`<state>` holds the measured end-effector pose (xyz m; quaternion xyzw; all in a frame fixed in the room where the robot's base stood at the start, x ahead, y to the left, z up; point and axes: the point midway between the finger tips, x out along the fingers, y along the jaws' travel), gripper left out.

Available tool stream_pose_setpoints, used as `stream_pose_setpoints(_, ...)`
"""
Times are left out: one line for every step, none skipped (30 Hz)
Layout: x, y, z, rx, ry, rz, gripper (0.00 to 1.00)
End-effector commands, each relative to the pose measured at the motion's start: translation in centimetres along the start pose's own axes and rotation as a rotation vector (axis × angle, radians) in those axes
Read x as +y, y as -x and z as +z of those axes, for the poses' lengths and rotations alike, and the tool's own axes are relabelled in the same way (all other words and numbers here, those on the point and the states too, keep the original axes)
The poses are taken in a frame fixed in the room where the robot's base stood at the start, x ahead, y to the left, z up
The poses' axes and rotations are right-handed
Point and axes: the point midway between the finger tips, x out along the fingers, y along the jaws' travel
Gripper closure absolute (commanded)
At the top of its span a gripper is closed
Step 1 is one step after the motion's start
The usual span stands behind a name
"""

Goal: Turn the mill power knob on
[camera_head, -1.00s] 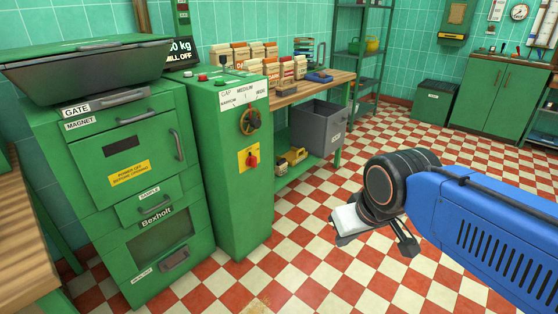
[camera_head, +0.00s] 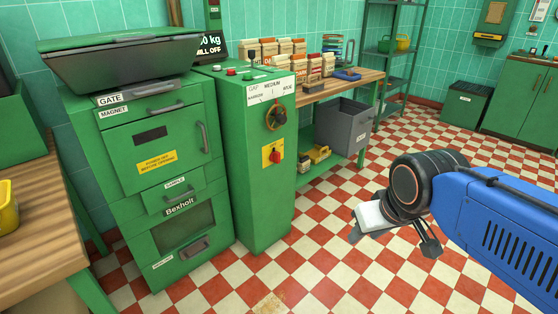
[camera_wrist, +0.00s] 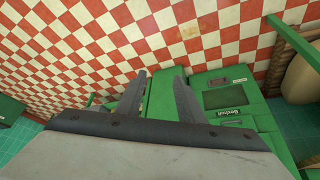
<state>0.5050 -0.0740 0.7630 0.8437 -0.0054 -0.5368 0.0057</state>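The mill power knob (camera_head: 275,156) is red and sits on a yellow plate on the front of the green control cabinet (camera_head: 262,205), below a dark round handwheel (camera_head: 276,118). A display (camera_head: 213,47) behind the cabinet reads "MILL OFF". My gripper (camera_head: 395,242) is to the right of the cabinet, above the checkered floor and well apart from the knob. In the wrist view its two fingers (camera_wrist: 160,73) are spread with nothing between them. The knob cannot be made out in the wrist view.
The green Bexholt mill (camera_head: 150,150) stands left of the cabinet. A wooden bench (camera_head: 360,84) with packets is behind, with a grey bin (camera_head: 342,128) under it. A wooden table (camera_head: 40,225) with a yellow container (camera_head: 8,207) is at left. Floor before the cabinet is clear.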

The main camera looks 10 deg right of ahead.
Motion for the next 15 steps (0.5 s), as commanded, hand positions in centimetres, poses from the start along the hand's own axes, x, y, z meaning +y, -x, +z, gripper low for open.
stream_pose_setpoints(0.4,-0.6,-1.1,0.013,0.001,0.012,0.66)
stream_pose_setpoints(0.7,-0.9,-1.9,0.025,0.002,0.021,0.66)
stream_pose_setpoints(1.1,-1.4,-3.1,0.045,0.004,0.033,0.66)
stream_pose_setpoints(1.4,-1.9,-4.1,0.061,0.008,0.044,0.66)
stream_pose_setpoints(1.7,-2.3,-5.1,0.078,0.011,0.054,0.66)
stream_pose_setpoints(2.2,-2.9,-6.5,0.101,0.016,0.067,0.66)
stream_pose_setpoints(2.5,-3.4,-7.5,0.118,0.02,0.076,0.66)
stream_pose_setpoints(2.9,-3.9,-8.5,0.136,0.025,0.084,0.66)
stream_pose_setpoints(3.2,-4.5,-9.8,0.159,0.032,0.095,0.66)
stream_pose_setpoints(3.5,-5.0,-10.8,0.176,0.038,0.102,0.66)
stream_pose_setpoints(3.8,-5.4,-11.8,0.193,0.044,0.11,0.66)
stream_pose_setpoints(4.2,-6.0,-13.0,0.217,0.051,0.117,0.66)
stream_pose_setpoints(4.5,-6.5,-13.9,0.233,0.059,0.123,0.66)
stream_pose_setpoints(4.7,-7.0,-14.9,0.251,0.066,0.128,0.66)
stream_pose_setpoints(5.0,-7.7,-16.1,0.273,0.077,0.134,0.66)
